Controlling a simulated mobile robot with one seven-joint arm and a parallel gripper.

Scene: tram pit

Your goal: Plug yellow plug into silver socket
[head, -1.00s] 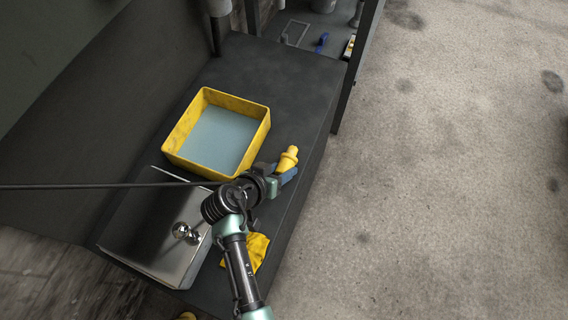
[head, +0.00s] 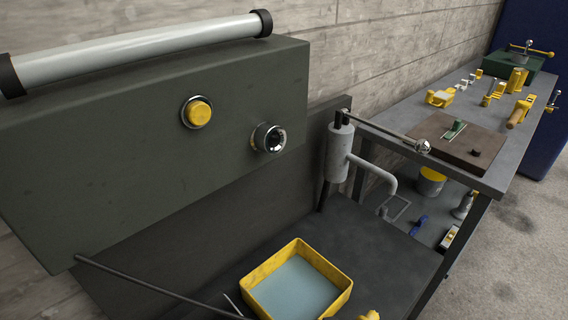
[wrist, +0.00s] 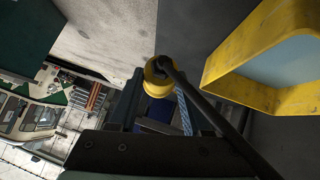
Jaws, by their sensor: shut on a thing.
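The yellow plug (wrist: 158,82) is between the fingers of my gripper (wrist: 160,115) in the wrist view, its yellow end sticking out past them. My gripper is shut on it. In the head view only a bit of the yellow plug (head: 370,315) shows at the bottom edge, right of the yellow tray; the gripper itself is out of that frame. A round silver-rimmed socket (head: 270,138) with a dark face sits on the front of the dark grey panel. The plug is below it and apart from it.
A yellow-centred round fitting (head: 197,112) is left of the socket. A yellow tray (head: 335,273) stands on the dark bench below. A dark rod (head: 150,286) crosses the lower left. A grey pipe fitting (head: 341,152) and a worktable (head: 400,113) with tools are to the right.

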